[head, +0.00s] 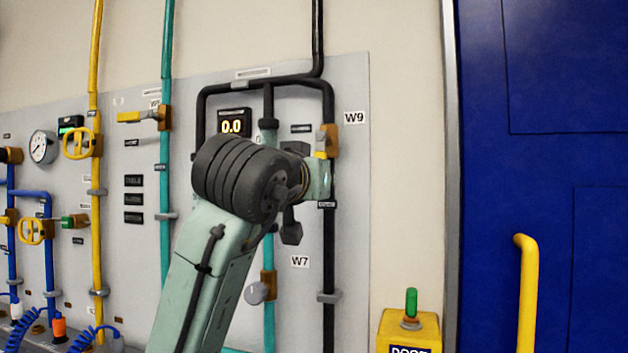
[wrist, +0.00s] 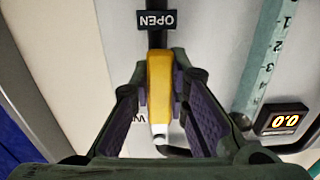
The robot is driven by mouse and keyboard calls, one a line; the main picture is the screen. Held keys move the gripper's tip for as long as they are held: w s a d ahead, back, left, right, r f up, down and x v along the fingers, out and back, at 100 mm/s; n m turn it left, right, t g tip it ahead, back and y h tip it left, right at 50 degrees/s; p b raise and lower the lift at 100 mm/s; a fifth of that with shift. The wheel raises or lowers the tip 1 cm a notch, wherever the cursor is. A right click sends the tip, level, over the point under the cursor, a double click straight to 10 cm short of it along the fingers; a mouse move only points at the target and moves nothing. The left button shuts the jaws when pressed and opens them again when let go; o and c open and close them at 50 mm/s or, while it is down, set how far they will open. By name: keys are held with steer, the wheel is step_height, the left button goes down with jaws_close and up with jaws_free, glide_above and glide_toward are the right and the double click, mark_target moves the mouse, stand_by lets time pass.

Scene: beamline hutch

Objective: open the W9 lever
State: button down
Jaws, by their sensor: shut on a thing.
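The W9 lever has a yellow handle (wrist: 160,85) with a pale end, seen in the wrist view. My gripper (wrist: 161,78) has its purple-padded fingers on both sides of this handle and is shut on it. In the head view, a small part of the yellow lever (head: 321,153) shows beside the brass valve body (head: 333,139) on the black pipe, left of and below the W9 label (head: 354,117). My arm hides most of the gripper and lever there. An upside-down OPEN label (wrist: 157,19) lies just above the handle in the wrist view.
A display reading 0.0 (head: 232,125) is left of the valve. Another yellow lever (head: 130,117) and several valves are further left on the panel. A yellow door box with a green knob (head: 411,302) and a blue door (head: 560,150) with a yellow handle (head: 527,290) stand right.

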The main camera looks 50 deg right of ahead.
steer(key=shift+s, duration=0.15)
stand_by(0.4)
steer(key=c, duration=1.5)
jaws_free()
steer(key=v, duration=1.2)
steer(key=shift+n, duration=0.3)
